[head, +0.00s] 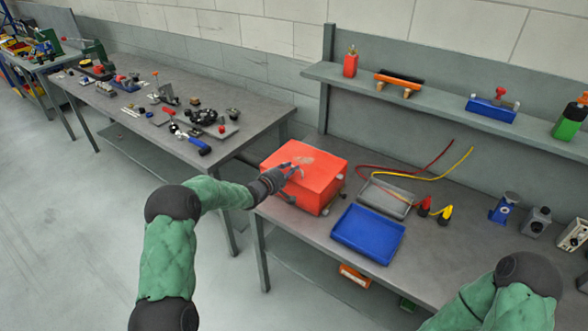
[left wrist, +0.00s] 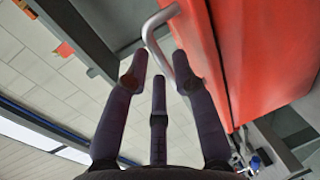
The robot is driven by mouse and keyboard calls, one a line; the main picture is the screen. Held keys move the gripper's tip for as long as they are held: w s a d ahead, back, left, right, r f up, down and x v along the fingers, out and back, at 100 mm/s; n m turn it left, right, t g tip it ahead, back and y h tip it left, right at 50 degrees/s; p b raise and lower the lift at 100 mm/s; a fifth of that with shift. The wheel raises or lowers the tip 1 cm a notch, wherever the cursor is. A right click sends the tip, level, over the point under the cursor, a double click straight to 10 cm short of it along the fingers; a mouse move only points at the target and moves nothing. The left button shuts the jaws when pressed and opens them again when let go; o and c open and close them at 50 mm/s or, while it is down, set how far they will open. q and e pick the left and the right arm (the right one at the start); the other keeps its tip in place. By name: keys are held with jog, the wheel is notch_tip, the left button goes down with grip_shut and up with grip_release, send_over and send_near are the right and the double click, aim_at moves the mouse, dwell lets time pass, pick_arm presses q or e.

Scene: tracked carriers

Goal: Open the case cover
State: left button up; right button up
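The red-orange case (head: 325,168) stands on the near grey workbench, its cover looking shut, with a worn grey patch on top. In the left wrist view the red case (left wrist: 265,55) fills the upper right, with a seam down its side. A grey curved handle (left wrist: 150,32) sticks out from it. My left gripper (head: 288,174) is at the left side of the case. In the left wrist view its dark fingers (left wrist: 160,82) are spread, with the handle's end between or just beyond the tips; contact cannot be told. My right gripper is out of view; only its arm shows.
A blue tray (head: 368,234) and a grey tray (head: 385,198) lie right of the case, with red and yellow cables (head: 425,177) behind. Small devices stand farther right. A shelf (head: 450,108) runs above the bench. Another cluttered bench (head: 250,118) is at the left back.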

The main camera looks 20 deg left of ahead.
pick_arm(q)
jog(key=shift+x, duration=1.4)
jog(key=shift+d, duration=0.1)
grip_shut()
